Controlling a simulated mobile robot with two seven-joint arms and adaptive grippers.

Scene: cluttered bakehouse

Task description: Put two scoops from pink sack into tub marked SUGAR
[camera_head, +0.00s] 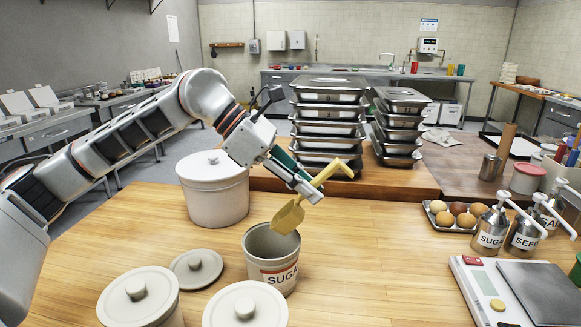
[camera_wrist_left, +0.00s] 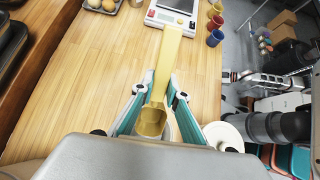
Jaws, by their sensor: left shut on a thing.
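My left gripper (camera_head: 311,193) is shut on a yellow scoop (camera_head: 288,217). It holds the scoop above the open grey tub marked SUGAR (camera_head: 277,278), apart from the rim. The scoop's bowl hangs low and its handle slants up to the right. In the left wrist view, the scoop (camera_wrist_left: 152,121) sits between the fingers of the left gripper (camera_wrist_left: 160,97). I see no powder clearly in its bowl. The tub's inside is mostly hidden by its wall in the head view. No pink sack shows. My right gripper is not in view.
A loose grey lid (camera_head: 196,268) lies left of the tub. Lidded tubs stand behind (camera_head: 215,205) and in front (camera_head: 245,308). Stacked metal trays (camera_head: 328,127) stand behind. Pump bottles (camera_head: 491,232), a tray of eggs (camera_head: 455,218) and a scale (camera_head: 535,290) are at right. Middle-right worktop is clear.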

